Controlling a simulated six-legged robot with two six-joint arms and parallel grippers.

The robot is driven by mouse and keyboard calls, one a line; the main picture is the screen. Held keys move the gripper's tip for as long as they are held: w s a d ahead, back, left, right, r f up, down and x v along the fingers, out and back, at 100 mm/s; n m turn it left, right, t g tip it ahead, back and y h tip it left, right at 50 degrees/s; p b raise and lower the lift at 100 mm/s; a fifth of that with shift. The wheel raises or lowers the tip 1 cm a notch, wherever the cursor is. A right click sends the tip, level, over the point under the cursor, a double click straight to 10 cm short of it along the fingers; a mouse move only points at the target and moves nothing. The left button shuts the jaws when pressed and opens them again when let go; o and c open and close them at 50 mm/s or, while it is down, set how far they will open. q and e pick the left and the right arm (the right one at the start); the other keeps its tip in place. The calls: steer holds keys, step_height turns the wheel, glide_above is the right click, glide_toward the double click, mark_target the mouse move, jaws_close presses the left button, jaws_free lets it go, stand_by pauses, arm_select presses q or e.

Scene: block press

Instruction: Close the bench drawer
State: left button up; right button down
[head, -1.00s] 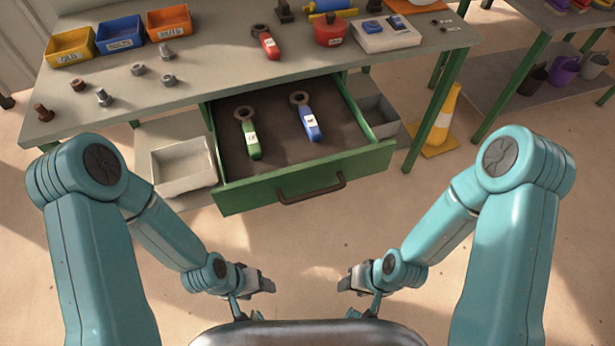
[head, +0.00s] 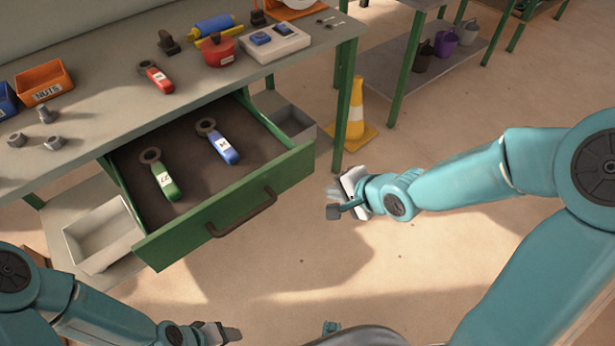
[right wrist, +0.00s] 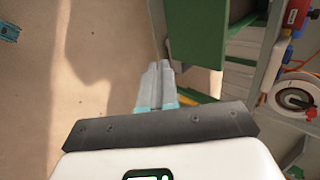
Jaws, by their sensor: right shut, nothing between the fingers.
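The green bench drawer (head: 229,217) stands pulled out from under the grey bench. Its dark handle (head: 241,214) runs across the front panel. A green wrench (head: 163,180) and a blue wrench (head: 222,146) lie inside it. My right gripper (head: 336,201) is shut and empty, to the right of the drawer front and apart from it. In the right wrist view its fingers (right wrist: 158,82) are together, with the green drawer front (right wrist: 196,45) beyond them. My left gripper (head: 228,333) is low, below the drawer; I cannot tell whether its fingers are open.
The bench top (head: 110,125) holds an orange bin (head: 43,84), a red wrench (head: 157,78), a red pot (head: 217,50) and several nuts and bolts. An open box (head: 103,235) is below. Floor before the drawer is clear.

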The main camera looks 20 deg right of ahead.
steer(key=d+r, duration=0.1)
steer(key=b, duration=0.3)
glide_toward(300, 170)
steer(key=shift+t, duration=0.4)
steer(key=w+f, duration=0.1)
steer(key=a+f, duration=0.1)
steer(key=f, duration=0.1)
steer(key=w+f, duration=0.1)
steer(key=shift+w+a+f, duration=0.15)
steer(key=shift+w+f, duration=0.2)
steer(key=shift+w, duration=0.05)
steer(key=shift+w+a, duration=0.1)
steer(key=shift+w, duration=0.35)
steer(key=shift+w, duration=0.1)
